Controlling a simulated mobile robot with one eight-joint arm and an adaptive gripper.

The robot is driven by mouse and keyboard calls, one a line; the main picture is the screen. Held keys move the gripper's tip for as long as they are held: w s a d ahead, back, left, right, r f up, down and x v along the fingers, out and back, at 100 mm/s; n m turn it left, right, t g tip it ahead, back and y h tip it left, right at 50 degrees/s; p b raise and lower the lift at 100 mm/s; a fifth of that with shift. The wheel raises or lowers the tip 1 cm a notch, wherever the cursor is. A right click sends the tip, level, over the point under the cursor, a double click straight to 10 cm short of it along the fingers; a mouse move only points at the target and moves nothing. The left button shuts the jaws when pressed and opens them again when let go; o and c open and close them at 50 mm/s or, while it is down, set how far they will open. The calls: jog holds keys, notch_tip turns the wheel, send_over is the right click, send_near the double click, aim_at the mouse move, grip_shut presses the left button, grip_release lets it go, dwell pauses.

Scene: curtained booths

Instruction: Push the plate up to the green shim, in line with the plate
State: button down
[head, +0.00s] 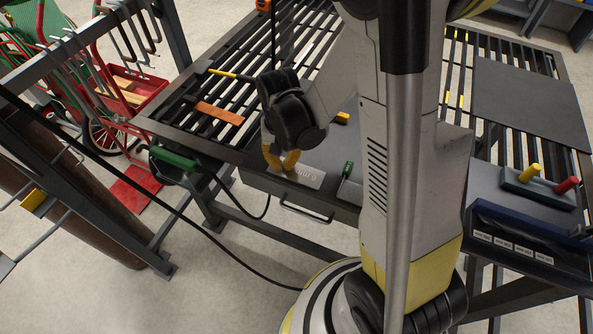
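A light grey plate (310,178) with dark markings lies on the grey surface at the front of the slatted table. A small green piece (348,169), which looks like the green shim, stands to the right of the plate, with a gap between them. My gripper (281,164) points down at the plate's left end, its yellow fingertips close together. I cannot tell whether they touch the plate or are fully shut. My arm hides the surface to the right of the green piece.
An orange bar (219,113) and a thin yellow rod (228,74) lie on the slats at left. A small yellow block (342,118) sits behind the plate. A dark sheet (530,102) covers the right slats. A holder with yellow and red pegs (538,187) stands at right.

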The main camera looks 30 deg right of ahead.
aim_at(293, 170)
jog(key=shift+s+d, duration=0.5)
jog(key=shift+s, duration=0.15)
jog(key=shift+s+d, duration=0.45)
jog(key=shift+s, duration=0.2)
dwell(0.9)
dwell(0.5)
jog(key=shift+w+a+b, duration=0.3)
jog(key=shift+w+a, duration=0.1)
jog(key=shift+w, duration=0.1)
jog(key=shift+r+p, duration=2.25)
jog(key=shift+r, duration=0.8)
